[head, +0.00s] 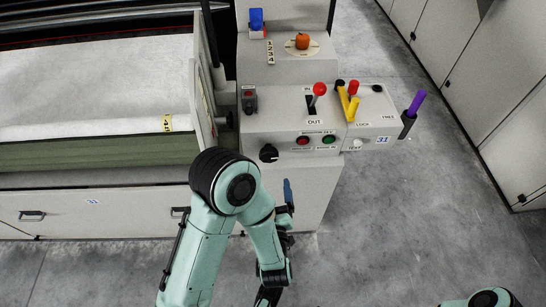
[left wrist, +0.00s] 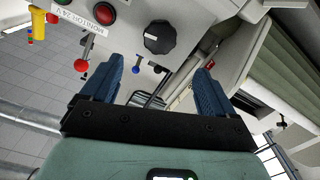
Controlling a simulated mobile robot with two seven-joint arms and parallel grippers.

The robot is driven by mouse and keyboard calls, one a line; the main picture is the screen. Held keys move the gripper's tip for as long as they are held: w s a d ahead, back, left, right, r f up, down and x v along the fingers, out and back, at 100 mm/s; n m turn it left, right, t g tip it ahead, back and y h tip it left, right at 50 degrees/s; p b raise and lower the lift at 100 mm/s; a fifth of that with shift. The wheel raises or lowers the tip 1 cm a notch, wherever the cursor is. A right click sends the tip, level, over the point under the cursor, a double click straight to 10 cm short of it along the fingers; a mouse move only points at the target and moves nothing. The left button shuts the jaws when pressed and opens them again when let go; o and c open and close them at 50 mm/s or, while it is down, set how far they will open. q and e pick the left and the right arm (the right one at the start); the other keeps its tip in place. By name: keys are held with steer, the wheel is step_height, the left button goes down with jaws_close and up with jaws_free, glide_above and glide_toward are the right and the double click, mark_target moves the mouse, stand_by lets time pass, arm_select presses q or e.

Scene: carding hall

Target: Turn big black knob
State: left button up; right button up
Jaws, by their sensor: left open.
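The big black knob (head: 268,153) sits on the front face of the grey control panel (head: 262,127), at its lower left. My left gripper (head: 288,190) is just below and right of the knob in the head view, apart from it. One blue finger shows there. In the left wrist view the knob (left wrist: 160,37) lies ahead of the open gripper (left wrist: 155,85), above the gap between its two blue fingers. Nothing is between the fingers. My right gripper is not in view; only a bit of my right arm shows at the bottom right.
The panel also bears a red-ball lever (head: 319,89), a red button (head: 303,141), a green button (head: 329,139), yellow handles (head: 349,104) and an orange knob (head: 302,41). A purple-handled lever (head: 415,104) sticks out at the right. The floor right of the panel is clear.

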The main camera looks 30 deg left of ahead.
mark_target(269, 158)
arm_select(q)
steer(key=b+x, duration=0.3)
steer(key=x, duration=0.9)
steer(key=shift+w+b, duration=0.2)
steer(key=shift+b, duration=0.1)
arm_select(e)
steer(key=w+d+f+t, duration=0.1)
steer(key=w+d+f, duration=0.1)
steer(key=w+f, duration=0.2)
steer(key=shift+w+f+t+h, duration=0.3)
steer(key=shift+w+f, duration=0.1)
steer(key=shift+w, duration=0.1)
arm_select(q)
steer(key=shift+c, duration=0.3)
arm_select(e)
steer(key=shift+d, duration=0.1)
arm_select(q)
steer(key=c, duration=0.9)
